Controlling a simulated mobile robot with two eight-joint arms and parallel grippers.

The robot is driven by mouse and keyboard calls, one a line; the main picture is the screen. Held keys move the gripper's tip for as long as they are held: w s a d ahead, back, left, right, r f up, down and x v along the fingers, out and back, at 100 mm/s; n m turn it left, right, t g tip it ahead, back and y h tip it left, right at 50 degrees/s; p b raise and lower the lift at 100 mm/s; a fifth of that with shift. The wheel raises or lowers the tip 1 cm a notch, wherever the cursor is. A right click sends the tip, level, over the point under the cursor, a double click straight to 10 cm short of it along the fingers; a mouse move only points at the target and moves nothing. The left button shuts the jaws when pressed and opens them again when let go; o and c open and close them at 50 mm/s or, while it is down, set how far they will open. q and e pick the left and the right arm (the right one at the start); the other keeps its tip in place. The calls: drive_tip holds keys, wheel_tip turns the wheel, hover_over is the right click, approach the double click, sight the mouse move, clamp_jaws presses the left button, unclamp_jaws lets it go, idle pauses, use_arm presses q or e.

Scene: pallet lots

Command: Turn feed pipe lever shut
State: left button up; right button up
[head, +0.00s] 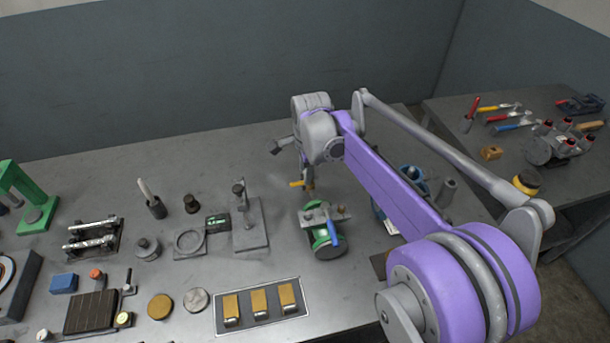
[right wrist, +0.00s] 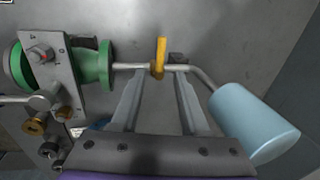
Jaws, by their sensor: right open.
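A thin grey feed pipe (right wrist: 130,66) runs from a green flanged valve body (right wrist: 92,62) in the right wrist view. A yellow lever (right wrist: 160,50) with a brass base sits on this pipe and points up in that view, across the pipe. In the head view the lever (head: 297,184) points left, just beyond the green body (head: 322,234). My right gripper (right wrist: 160,68) is open, with its fingertips on either side of the lever's base. Whether they touch it, I cannot tell. My left gripper is not in view.
The pipe bends toward a light blue cylinder (right wrist: 255,122) beside the right finger. A blue handle (head: 333,232) hangs on the green body's near side. A grey stand (head: 248,225) is to its left, a tray of brass blocks (head: 262,318) in front.

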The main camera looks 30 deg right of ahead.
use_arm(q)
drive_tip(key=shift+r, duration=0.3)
use_arm(e)
wheel_tip(320, 180, up, 8)
drive_tip(key=s, duration=0.1)
drive_tip(key=shift+s+a+f, duration=0.15)
drive_tip(key=shift+s+f, duration=0.1)
drive_tip(key=shift+f, duration=0.1)
